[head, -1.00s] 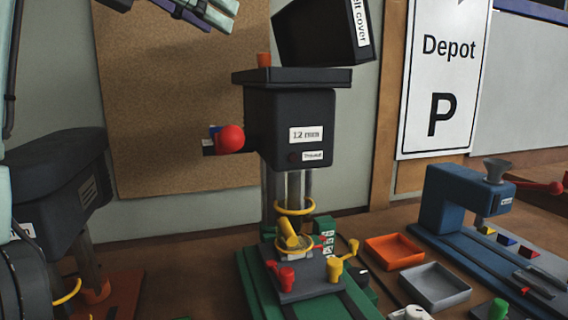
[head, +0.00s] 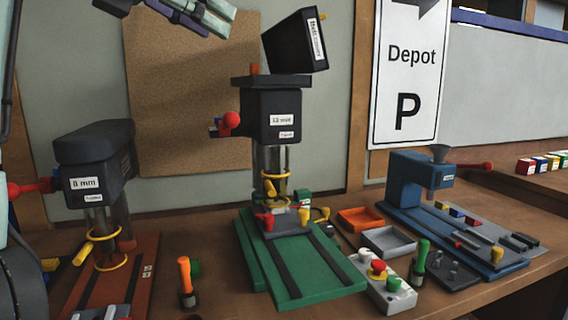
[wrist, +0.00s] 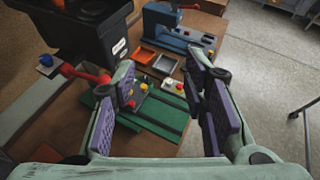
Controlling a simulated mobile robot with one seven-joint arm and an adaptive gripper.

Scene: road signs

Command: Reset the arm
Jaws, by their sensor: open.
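My gripper (head: 198,14) is at the top left of the head view, raised above the bench and in front of the cork board. In the wrist view my gripper (wrist: 165,103) shows two purple-padded fingers spread wide apart with nothing between them. Below and beyond the fingers is the drill press with the 12 mm label (head: 278,117), on a green base (head: 300,262). Its belt cover (head: 294,42) stands tilted open on top. In the wrist view the dark press head (wrist: 75,38) is close at the left of the fingers.
An 8 mm press (head: 95,165) stands at the left and a blue press (head: 408,185) at the right. Orange and grey trays (head: 361,220), a button box (head: 388,284) and upright orange (head: 185,278) and green handles (head: 420,258) are on the wooden bench. A Depot sign (head: 408,75) is behind.

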